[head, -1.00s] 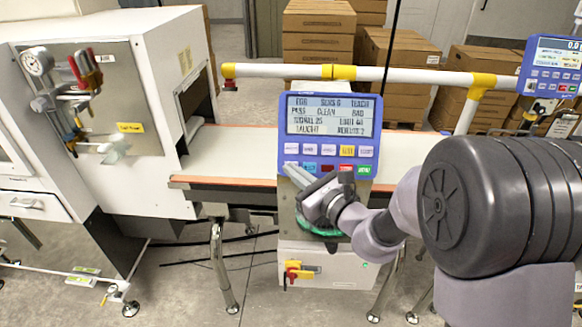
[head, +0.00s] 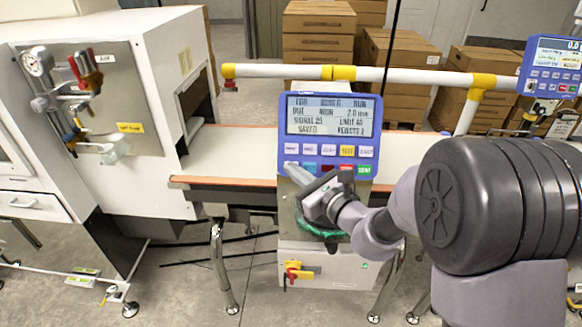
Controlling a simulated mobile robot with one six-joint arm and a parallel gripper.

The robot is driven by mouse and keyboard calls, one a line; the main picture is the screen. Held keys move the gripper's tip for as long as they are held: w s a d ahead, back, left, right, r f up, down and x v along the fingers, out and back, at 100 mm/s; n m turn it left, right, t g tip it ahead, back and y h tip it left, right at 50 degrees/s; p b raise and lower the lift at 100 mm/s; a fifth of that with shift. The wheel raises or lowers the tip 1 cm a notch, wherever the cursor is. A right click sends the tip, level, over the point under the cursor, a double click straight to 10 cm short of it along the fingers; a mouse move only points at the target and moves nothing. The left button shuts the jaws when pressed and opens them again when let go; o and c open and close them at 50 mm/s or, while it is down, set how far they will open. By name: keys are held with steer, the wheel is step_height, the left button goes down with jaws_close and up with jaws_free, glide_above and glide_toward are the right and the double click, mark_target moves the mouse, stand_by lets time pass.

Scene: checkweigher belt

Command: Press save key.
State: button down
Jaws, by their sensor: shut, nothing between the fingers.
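A blue control panel (head: 371,112) stands at the middle of the head view. Its screen (head: 329,115) is lit, and its last line appears to read "SAVED" and "REJECTS 2". Under the screen is a row of pale keys with one yellow key (head: 347,150), and below it a row with blue, red and green keys (head: 364,170). The key labels are too small to read surely. My gripper (head: 290,168) is shut and empty, its tip at the lower left keys of the panel. It hides part of the lower row. I cannot tell whether the tip touches a key.
A conveyor belt (head: 235,150) runs behind the panel, with a white and yellow rail (head: 285,71) above. A white cabinet machine (head: 140,60) stands left. A red and yellow switch (head: 296,271) sits below. A second panel (head: 552,70) is at far right.

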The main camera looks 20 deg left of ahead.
steer(key=shift+s, duration=0.1)
steer(key=shift+s+d+r, duration=0.2)
steer(key=shift+s+r, duration=0.15)
steer(key=shift+s, duration=0.25)
steer(key=shift+s, duration=0.1)
steer(key=shift+s+d+r+p, duration=0.15)
steer(key=shift+s+r, duration=0.25)
steer(key=shift+s, duration=0.3)
steer(key=shift+s+d+r+p, duration=0.2)
steer(key=shift+s+r, duration=0.15)
steer(key=shift+s, duration=0.3)
steer(key=shift+s+d+r+p, duration=0.15)
steer(key=shift+s+r, duration=0.25)
steer(key=shift+s, duration=0.3)
steer(key=s+d+r+p, duration=0.1)
steer(key=s+r, duration=0.1)
steer(key=s, duration=0.3)
steer(key=shift+d+r, duration=0.15)
steer(key=shift+r, duration=0.2)
steer(key=shift+s, duration=0.1)
